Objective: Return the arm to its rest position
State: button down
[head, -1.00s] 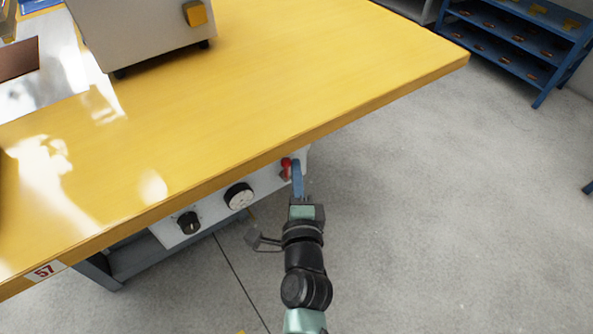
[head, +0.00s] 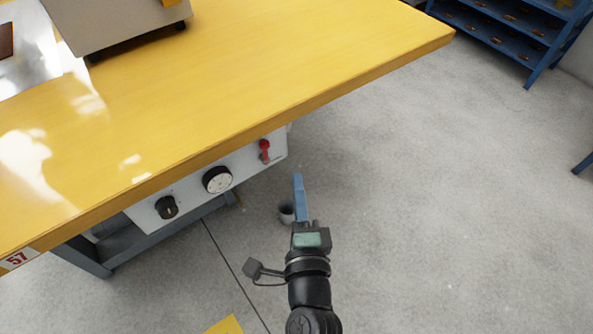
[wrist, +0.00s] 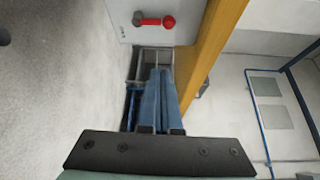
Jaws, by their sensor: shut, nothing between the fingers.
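My gripper (head: 298,183) has blue fingers and shows in the head view in front of the yellow table's front edge, over the grey floor. Its fingers lie together, with nothing between them. It is to the right of and apart from the red lever (head: 264,151) on the white control panel (head: 195,194). In the wrist view the blue fingers (wrist: 160,75) are side by side, and the red lever (wrist: 155,21) is beyond their tips. My arm extends down to the bottom of the head view.
The yellow tabletop (head: 260,60) fills the upper left, with a grey machine (head: 115,25) on it. A dial (head: 217,179) and a black knob (head: 167,207) are on the panel. A blue shelf (head: 500,30) stands at the upper right. The floor (head: 450,200) at right is clear.

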jog(key=shift+s, duration=0.3)
dwell(0.4)
jog(key=w+a+r+n+t+y, duration=0.15)
jog(key=r+n, duration=0.35)
jog(key=r, duration=0.8)
jog(key=w+a+r+n+t+y, duration=0.1)
jog(key=w+r+n+t, duration=0.3)
jog(key=r, duration=0.9)
jog(key=s+d+r+n+t+h, duration=0.1)
jog(key=s+r+n+t+h, duration=0.2)
jog(key=r, duration=0.6)
jog(key=s+d+r+n, duration=0.1)
jog(key=s+r+n, duration=0.2)
jog(key=s+r, duration=0.45)
jog(key=s+d+r+n+t+h, duration=0.1)
jog(key=s+r+n+t+h, duration=0.15)
jog(key=r, duration=0.75)
notch_tip(320, 180, up, 37)
jog(key=w+g+y+p, duration=0.1)
jog(key=p, duration=3.6)
jog(key=shift+a+f+p, duration=0.15)
jog(key=shift+a+p, duration=0.1)
jog(key=shift+p, duration=0.05)
